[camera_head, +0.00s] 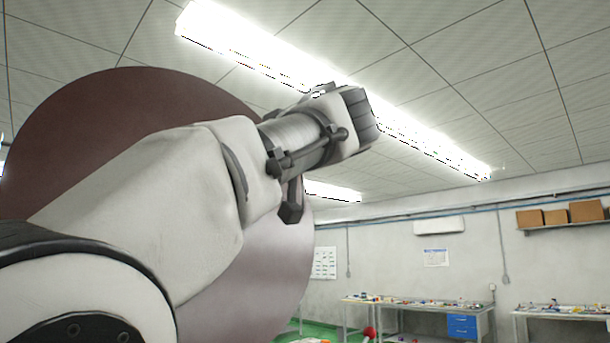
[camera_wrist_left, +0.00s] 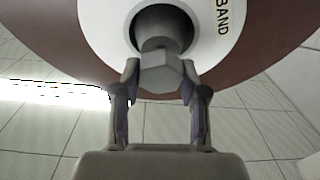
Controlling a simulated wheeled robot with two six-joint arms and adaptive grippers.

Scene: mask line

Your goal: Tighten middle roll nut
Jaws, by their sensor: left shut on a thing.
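The middle roll (camera_head: 90,130) is a large brownish-red disc behind my left arm in the head view. Its edge also fills the top of the left wrist view (camera_wrist_left: 70,45). There, a white core face (camera_wrist_left: 108,25) with the letters "BAND" surrounds a dark hole. A grey hex nut (camera_wrist_left: 160,75) sits on a round shaft in the hole. My left gripper (camera_wrist_left: 159,79) is shut on the nut, one finger on each side. In the head view my own arm hides the nut and the grip. My right gripper is in neither view.
Far behind on the right stand a workbench (camera_head: 415,304) with small parts and blue drawers (camera_head: 462,326), and a second bench (camera_head: 565,312). Cardboard boxes (camera_head: 556,216) sit on a wall shelf. A small red ball-like thing (camera_head: 370,332) shows at the bottom edge.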

